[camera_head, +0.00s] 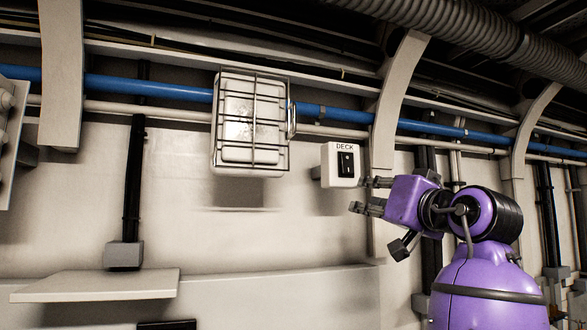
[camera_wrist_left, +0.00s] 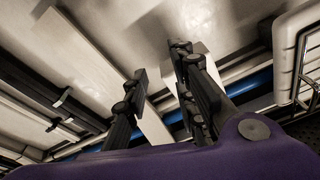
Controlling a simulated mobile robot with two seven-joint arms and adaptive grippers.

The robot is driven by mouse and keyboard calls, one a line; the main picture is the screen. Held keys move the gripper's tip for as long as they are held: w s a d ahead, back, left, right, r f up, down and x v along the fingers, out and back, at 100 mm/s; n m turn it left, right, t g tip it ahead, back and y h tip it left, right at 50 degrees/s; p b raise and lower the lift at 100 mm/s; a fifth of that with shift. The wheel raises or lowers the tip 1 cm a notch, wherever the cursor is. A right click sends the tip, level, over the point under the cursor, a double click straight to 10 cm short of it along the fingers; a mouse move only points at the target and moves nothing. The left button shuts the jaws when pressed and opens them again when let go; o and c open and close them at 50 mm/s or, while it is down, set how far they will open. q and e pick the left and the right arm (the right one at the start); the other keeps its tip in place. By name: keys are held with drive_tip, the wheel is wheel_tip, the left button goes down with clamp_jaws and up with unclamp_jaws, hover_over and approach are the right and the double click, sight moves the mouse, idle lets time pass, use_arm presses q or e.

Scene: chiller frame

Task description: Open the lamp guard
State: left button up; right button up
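The lamp guard (camera_head: 254,150) is a wire cage over a white rectangular lamp (camera_head: 236,105) on the wall, in the upper middle of the head view. It lies over the lamp's front and looks closed. A small loop handle (camera_head: 292,119) stands out at its right side. My left gripper (camera_head: 364,195) is right of and below the guard, apart from it, with its fingers spread and pointing left. In the left wrist view its fingers (camera_wrist_left: 158,68) are apart with nothing between them, and part of the lamp with its wire guard (camera_wrist_left: 305,65) shows at the right edge. My right gripper is not in view.
A white switch box (camera_head: 340,165) marked DECK sits on the wall between the guard and my left gripper, close to the fingers. A blue pipe (camera_head: 150,88) runs behind the lamp. A pale shelf (camera_head: 95,285) juts out at lower left. The space below the lamp looks clear.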

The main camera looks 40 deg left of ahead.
use_arm(q)
drive_tip(key=s+r+n+g, duration=0.2)
drive_tip(key=s+r+n, duration=0.2)
drive_tip(key=s+r, duration=0.55)
drive_tip(key=n+g, duration=0.2)
approach(295, 115)
drive_tip(key=a, duration=0.3)
drive_tip(key=x, duration=0.4)
drive_tip(key=p+x, duration=0.1)
drive_tip(key=x, duration=0.1)
drive_tip(key=shift+w+a, duration=0.25)
drive_tip(key=shift+w, duration=0.2)
drive_tip(key=shift+w+a, duration=0.2)
drive_tip(key=shift+a, duration=0.1)
drive_tip(key=shift+c, duration=0.5)
clamp_jaws()
